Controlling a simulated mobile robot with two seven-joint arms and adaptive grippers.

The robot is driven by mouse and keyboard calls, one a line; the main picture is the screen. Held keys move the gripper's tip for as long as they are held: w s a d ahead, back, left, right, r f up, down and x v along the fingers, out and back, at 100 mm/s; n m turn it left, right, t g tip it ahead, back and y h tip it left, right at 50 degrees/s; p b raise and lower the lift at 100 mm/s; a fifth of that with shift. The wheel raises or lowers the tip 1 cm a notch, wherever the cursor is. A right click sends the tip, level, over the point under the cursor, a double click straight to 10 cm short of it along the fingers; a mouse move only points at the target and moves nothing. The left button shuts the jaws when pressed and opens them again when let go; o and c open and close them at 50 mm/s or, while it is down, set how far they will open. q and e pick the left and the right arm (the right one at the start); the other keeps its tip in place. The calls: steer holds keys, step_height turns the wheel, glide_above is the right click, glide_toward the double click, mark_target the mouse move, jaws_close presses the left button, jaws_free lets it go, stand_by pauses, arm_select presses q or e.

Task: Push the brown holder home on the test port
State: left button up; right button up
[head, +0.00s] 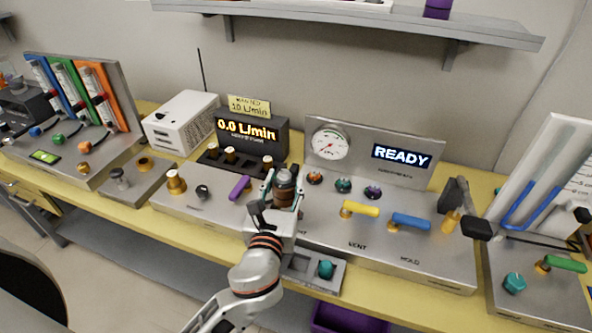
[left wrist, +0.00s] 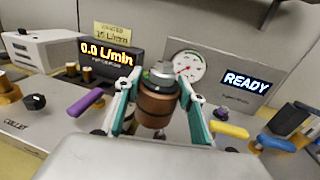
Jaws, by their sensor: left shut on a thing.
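The brown holder (head: 285,186) is a short upright cylinder with a grey top. In the left wrist view the holder (left wrist: 157,103) stands between the green finger pads of my left gripper (left wrist: 158,112). In the head view my left gripper (head: 284,193) is shut on the holder, above the middle of the grey bench unit. The holder and my gripper hide what is directly beneath, so I cannot tell whether the holder touches a port. My right gripper is not in view.
A purple lever (head: 239,187) is close left of the gripper. A yellow lever (head: 360,209) and a blue lever (head: 410,221) are to the right. A gauge panel (head: 358,172) reading READY and a flow display (head: 247,135) reading 0.0 L/min stand behind.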

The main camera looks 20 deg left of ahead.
arm_select(q)
steer(key=shift+w+d+r+y, duration=0.2)
steer(key=shift+w+d+r, duration=0.2)
steer(key=shift+w+d, duration=0.15)
steer(key=shift+w+d+r+y, duration=0.2)
steer(key=shift+w+d+r, duration=0.15)
steer(key=shift+w+d, duration=0.2)
steer(key=shift+w+d+r, duration=0.1)
steer(key=shift+d, duration=0.15)
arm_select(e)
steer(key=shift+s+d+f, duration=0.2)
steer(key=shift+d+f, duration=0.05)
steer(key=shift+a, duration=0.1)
arm_select(q)
step_height(320, 180, down, 4)
steer(key=shift+r+b, duration=0.1)
steer(key=shift+b, duration=0.75)
steer(key=shift+f+b, duration=0.3)
steer(key=shift+f, duration=0.65)
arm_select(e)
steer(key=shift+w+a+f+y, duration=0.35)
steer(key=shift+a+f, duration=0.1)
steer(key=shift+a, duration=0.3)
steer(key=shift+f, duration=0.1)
